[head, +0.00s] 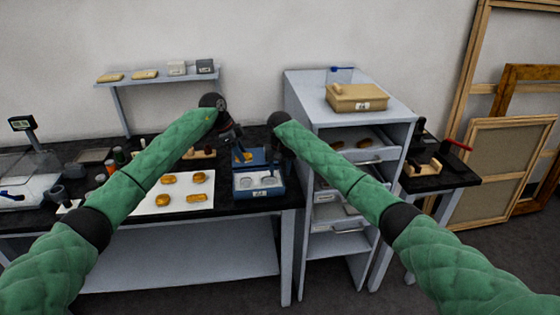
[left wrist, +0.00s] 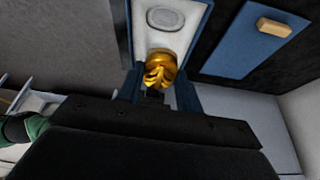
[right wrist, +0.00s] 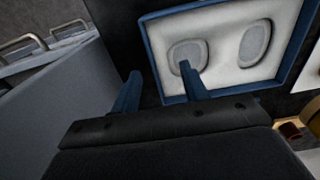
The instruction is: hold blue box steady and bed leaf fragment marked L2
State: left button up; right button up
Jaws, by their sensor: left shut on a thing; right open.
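The blue box (head: 277,191) stands near the right end of the black bench, with a white lining and two oval recesses. My left gripper (left wrist: 158,88) is shut on a gold leaf fragment (left wrist: 160,68), which hides part of the box's lining in the left wrist view; I cannot read a mark on it. The fragment also shows in the head view (head: 246,157), behind the box. My right gripper (right wrist: 160,85) is open at the box's edge. In the right wrist view one finger is outside the wall and the other overlaps the lining near a recess (right wrist: 187,55); contact is unclear.
Several gold fragments (head: 170,179) lie on a white sheet (head: 150,204) left of the box. A grey drawer cabinet (head: 305,103) stands close on the right.

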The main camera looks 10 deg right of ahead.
jog(key=shift+f, duration=1.35)
grip_shut()
